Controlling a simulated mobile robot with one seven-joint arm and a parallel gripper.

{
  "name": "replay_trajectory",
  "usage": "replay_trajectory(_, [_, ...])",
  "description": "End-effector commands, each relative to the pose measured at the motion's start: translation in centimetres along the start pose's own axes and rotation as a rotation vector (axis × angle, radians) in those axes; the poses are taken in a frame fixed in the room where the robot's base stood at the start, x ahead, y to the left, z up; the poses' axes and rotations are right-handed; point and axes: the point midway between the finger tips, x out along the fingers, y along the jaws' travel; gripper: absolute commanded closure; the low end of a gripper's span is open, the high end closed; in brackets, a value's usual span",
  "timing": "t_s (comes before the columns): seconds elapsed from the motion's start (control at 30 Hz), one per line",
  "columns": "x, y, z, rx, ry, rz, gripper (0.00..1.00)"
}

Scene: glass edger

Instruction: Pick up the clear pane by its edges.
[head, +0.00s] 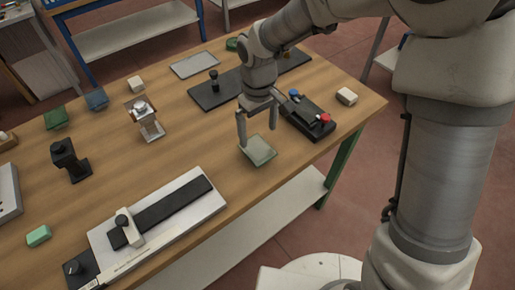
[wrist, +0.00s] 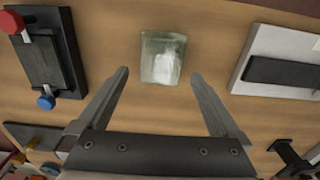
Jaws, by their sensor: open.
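The clear pane (head: 258,150) is a small, pale greenish, squarish piece lying on the wooden table near its front edge. In the wrist view the pane (wrist: 162,57) is at top centre, with a bright reflection on it. My gripper (head: 257,142) is above the pane in the head view, its fingers pointing down. In the wrist view my gripper (wrist: 160,74) is open and empty, with one finger to each side of the pane's lower part. Both fingers appear apart from the pane's edges. The exact height above the table is hard to tell.
A black box with red and blue knobs (head: 305,117) stands close to the right of the pane. A white board with a black strip (head: 158,214) lies to its left front. A cream block (head: 347,96) is near the right edge. Bare wood (head: 200,140) lies left of the pane.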

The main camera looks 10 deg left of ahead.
Motion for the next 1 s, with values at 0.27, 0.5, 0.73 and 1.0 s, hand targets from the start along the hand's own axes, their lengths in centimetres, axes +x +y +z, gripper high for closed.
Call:
replay_trajectory(0.27, [3.1, -0.3, 0.0, -0.002, -0.005, -0.002, 0.0])
replay_trajectory(0.5, [5.4, -0.3, 0.0, -0.001, -0.001, 0.0, 0.0])
replay_trajectory(0.73, [5.4, -0.3, -0.1, 0.0, 0.0, 0.0, 0.04])
replay_trajectory(1.0, [5.4, -0.3, -0.1, 0.0, 0.0, 0.0, 0.52])
